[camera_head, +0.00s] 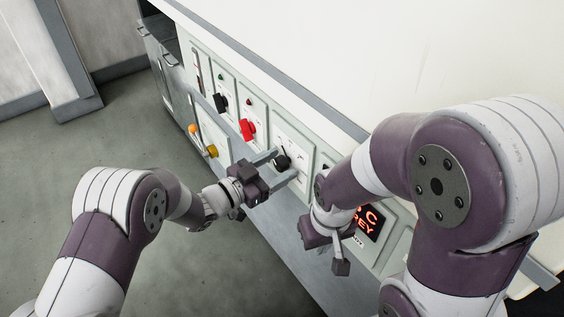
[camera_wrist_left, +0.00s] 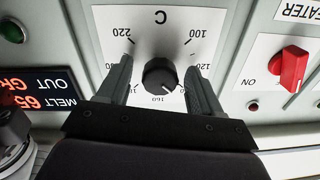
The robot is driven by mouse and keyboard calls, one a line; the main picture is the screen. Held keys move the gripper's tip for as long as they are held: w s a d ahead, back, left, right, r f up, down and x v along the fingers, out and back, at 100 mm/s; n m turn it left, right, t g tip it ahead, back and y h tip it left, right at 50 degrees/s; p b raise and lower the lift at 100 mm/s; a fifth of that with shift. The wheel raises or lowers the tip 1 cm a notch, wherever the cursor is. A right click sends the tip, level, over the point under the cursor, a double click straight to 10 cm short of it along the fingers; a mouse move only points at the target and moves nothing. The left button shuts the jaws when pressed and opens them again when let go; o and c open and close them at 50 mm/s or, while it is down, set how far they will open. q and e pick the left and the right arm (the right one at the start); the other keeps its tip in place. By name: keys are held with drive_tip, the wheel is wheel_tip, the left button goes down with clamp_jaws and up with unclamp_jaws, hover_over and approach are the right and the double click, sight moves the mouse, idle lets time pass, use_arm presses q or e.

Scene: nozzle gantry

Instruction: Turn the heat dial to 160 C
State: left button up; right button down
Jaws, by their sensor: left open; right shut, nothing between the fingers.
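The heat dial (camera_wrist_left: 160,76) is a round black knob on a white scale plate (camera_wrist_left: 150,22) marked C, upside down in the left wrist view. A white mark on its rim points to the lower right, a little to the right of the 160 label. A finger hides part of the scale there. In the head view the dial (camera_head: 282,162) is on the panel front. My left gripper (camera_head: 285,163) is open with its fingers on both sides of the dial; gaps show in the wrist view. My right gripper (camera_head: 341,266) is shut and empty, lower right of the dial.
A red switch (camera_head: 247,129) and a black switch (camera_head: 220,102) are further left along the panel. The red switch (camera_wrist_left: 291,67) is right of the dial in the wrist view. A red-lit display (camera_head: 370,222) is partly behind my right arm. A rail runs along the panel.

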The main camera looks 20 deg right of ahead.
use_arm(q)
drive_tip(key=c, duration=1.1)
drive_tip(key=shift+o, duration=0.2)
drive_tip(key=shift+m, duration=0.3)
drive_tip(key=m+b, duration=0.2)
drive_tip(key=m, duration=0.1)
drive_tip(key=shift+f+m, duration=0.15)
drive_tip(key=shift+m, duration=0.15)
drive_tip(key=shift+w+m+b, duration=0.1)
drive_tip(key=shift+m+b, duration=1.45)
drive_tip(key=shift+m, duration=0.75)
drive_tip(key=o, duration=1.1)
drive_tip(key=shift+c, duration=0.2)
